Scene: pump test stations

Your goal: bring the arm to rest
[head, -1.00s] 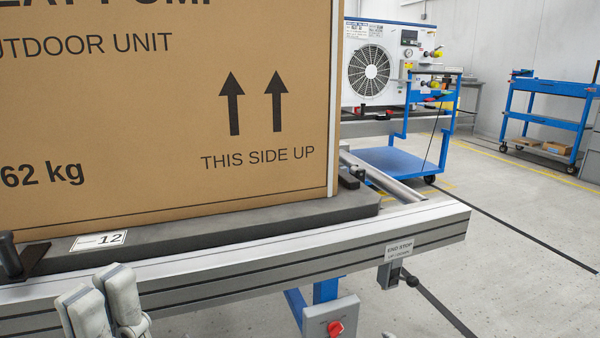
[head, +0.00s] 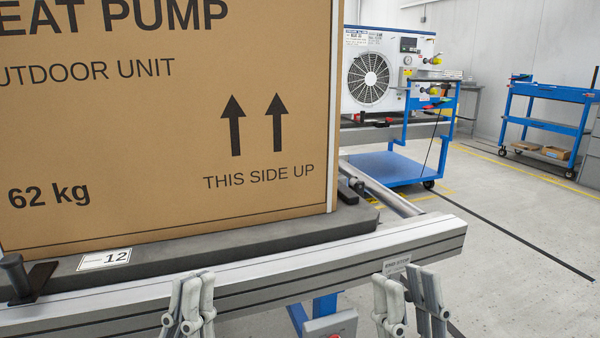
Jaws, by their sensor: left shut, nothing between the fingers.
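My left gripper (head: 193,297) is low in the head view, in front of the grey rail edge of the conveyor. Its pale fingers are together and hold nothing. My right gripper (head: 408,290) is further right, in front of the rail near its end-stop plate. Neither gripper holds a visible object. Both wrists are cut off by the lower picture edge.
A large heat pump carton (head: 150,120) stands on a dark pallet (head: 210,248) behind the conveyor rail (head: 290,270). A black clamp handle (head: 18,278) is at left. A blue trolley (head: 400,168) and blue cart (head: 545,125) stand further back. Floor at right is open.

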